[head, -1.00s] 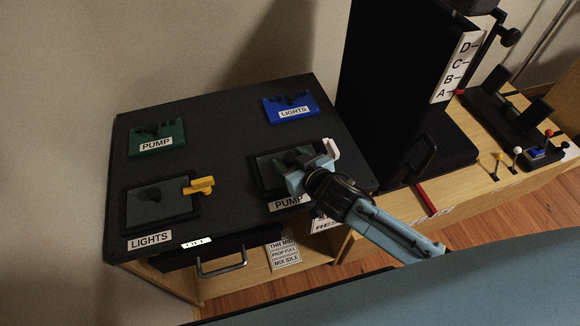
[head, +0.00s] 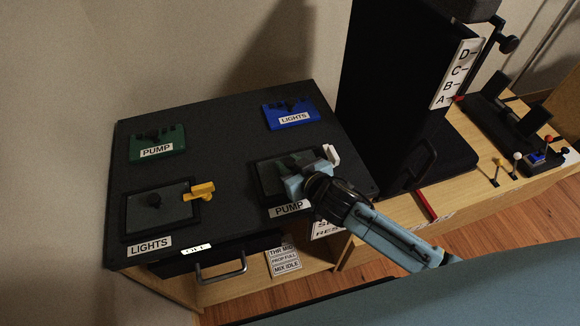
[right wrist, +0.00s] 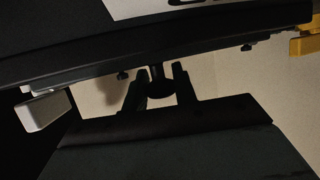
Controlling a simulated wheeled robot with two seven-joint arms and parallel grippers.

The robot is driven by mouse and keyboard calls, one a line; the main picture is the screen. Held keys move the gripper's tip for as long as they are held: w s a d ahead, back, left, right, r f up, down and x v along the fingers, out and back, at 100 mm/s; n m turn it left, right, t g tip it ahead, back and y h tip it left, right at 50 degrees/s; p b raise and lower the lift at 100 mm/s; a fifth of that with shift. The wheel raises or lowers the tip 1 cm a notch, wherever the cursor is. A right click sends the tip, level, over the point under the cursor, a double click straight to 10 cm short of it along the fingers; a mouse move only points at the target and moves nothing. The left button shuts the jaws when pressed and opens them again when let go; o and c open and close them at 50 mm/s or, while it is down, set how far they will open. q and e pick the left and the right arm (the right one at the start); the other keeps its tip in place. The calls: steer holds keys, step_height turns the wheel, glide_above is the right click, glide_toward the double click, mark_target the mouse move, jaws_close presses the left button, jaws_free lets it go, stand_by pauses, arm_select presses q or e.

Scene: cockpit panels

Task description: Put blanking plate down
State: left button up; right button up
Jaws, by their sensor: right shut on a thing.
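My right gripper (head: 298,163) is over the dark framed recess (head: 266,185) above the front PUMP label (head: 289,208). In the right wrist view its two fingers (right wrist: 158,90) are on either side of a small black knob (right wrist: 157,78), shut on it. I take this knob to be that of the blanking plate, whose outline is mostly hidden by the gripper. I cannot tell whether the plate touches the frame. A white latch (head: 333,153) is just right of the gripper; it also shows in the right wrist view (right wrist: 44,110). My left gripper is not in view.
Green PUMP (head: 157,143) and blue LIGHTS (head: 291,113) modules are behind. A tall black lever housing (head: 395,90) stands right. A drawer handle (head: 221,273) is in front.

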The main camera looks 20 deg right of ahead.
mark_target(290, 162)
step_height(290, 162, up, 9)
steer(key=shift+r+p, duration=0.1)
steer(key=shift+p, duration=1.15)
steer(key=shift+r, duration=0.35)
steer(key=s+d+r+m+h, duration=0.3)
steer(key=d+r, duration=0.4)
steer(key=r, duration=0.3)
steer(key=shift+s+d+r+t+h, duration=0.25)
steer(key=shift+s+r+h, duration=0.2)
steer(key=shift+s, duration=0.75)
steer(key=shift+a, duration=0.1)
